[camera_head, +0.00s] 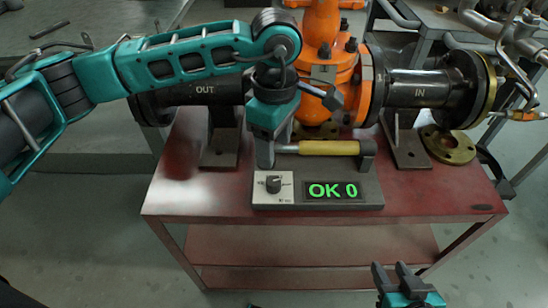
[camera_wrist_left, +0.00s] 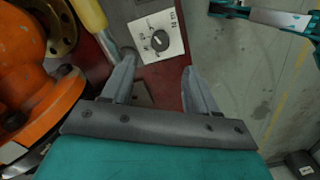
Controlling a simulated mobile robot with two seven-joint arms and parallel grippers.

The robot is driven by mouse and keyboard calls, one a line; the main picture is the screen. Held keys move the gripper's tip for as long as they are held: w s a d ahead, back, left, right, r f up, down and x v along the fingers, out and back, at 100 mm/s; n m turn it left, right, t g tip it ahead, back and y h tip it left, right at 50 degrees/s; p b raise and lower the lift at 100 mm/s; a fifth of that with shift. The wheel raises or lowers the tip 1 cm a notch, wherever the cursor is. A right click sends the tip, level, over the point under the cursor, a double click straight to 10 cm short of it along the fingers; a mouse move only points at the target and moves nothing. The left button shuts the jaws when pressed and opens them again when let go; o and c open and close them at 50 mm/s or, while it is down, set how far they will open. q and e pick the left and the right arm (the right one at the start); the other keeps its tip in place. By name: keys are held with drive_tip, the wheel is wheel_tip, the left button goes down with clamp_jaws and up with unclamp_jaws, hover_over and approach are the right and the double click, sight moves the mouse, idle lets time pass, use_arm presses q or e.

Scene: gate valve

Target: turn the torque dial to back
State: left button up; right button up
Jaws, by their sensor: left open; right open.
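The torque dial (camera_head: 273,185) is a small black knob on a white plate at the left front of a grey box on the red cart. It also shows in the left wrist view (camera_wrist_left: 160,41), beyond the fingertips. My left gripper (camera_head: 265,162) points down just behind the dial plate, near the yellow-handled tool. In the left wrist view, its fingers (camera_wrist_left: 160,64) are spread apart with nothing between them, and the dial is apart from them. My right gripper (camera_head: 394,268) is open and empty at the lower right, in front of the cart. The dial's exact setting is too small to read.
A yellow handle (camera_head: 328,147) rests in a holder behind the display (camera_head: 334,190), which reads "OK 0" in green. The orange valve (camera_head: 320,75) and black pipes marked OUT and IN stand behind.

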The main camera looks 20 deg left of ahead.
use_arm(q)
wheel_tip(320, 180, up, 3)
drive_tip(key=shift+f, duration=0.1)
idle(0.5)
